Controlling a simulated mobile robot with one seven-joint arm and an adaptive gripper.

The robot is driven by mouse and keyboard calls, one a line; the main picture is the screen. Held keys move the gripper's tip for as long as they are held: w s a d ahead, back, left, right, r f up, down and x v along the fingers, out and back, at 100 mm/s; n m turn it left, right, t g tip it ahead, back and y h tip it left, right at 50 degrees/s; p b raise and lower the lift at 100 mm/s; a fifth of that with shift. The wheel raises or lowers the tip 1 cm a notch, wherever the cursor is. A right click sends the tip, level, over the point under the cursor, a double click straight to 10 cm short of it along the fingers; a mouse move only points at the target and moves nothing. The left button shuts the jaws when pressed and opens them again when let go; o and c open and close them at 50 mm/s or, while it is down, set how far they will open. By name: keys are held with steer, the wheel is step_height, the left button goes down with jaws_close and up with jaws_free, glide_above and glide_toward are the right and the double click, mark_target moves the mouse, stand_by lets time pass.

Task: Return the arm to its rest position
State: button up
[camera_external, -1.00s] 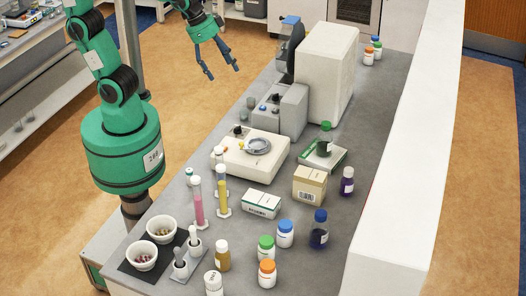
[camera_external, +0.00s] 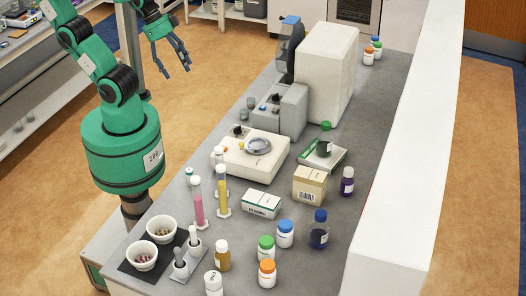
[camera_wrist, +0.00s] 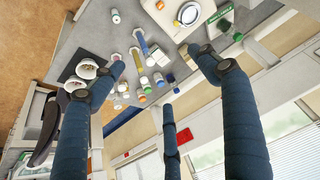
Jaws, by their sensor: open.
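My gripper (camera_external: 173,62) is in the upper left of the external view. It hangs over the open floor left of the bench, apart from every object there. Its blue fingers are spread and hold nothing. In the wrist view the fingers (camera_wrist: 160,85) reach up from the bottom edge with an empty gap between them, and the bench shows beyond. My green arm bends upward from its base at the left of the bench, and its upper part runs out of the top of the external view.
The grey bench (camera_external: 345,225) carries a large white machine (camera_external: 326,75), a balance-like device (camera_external: 240,160), a carton (camera_external: 309,185), several bottles and two white bowls (camera_external: 161,229). A white partition (camera_external: 415,130) borders its right side. The brown floor (camera_external: 215,75) around my gripper is clear.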

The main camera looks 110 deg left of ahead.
step_height(320, 180, down, 6)
steer(key=b, duration=0.6)
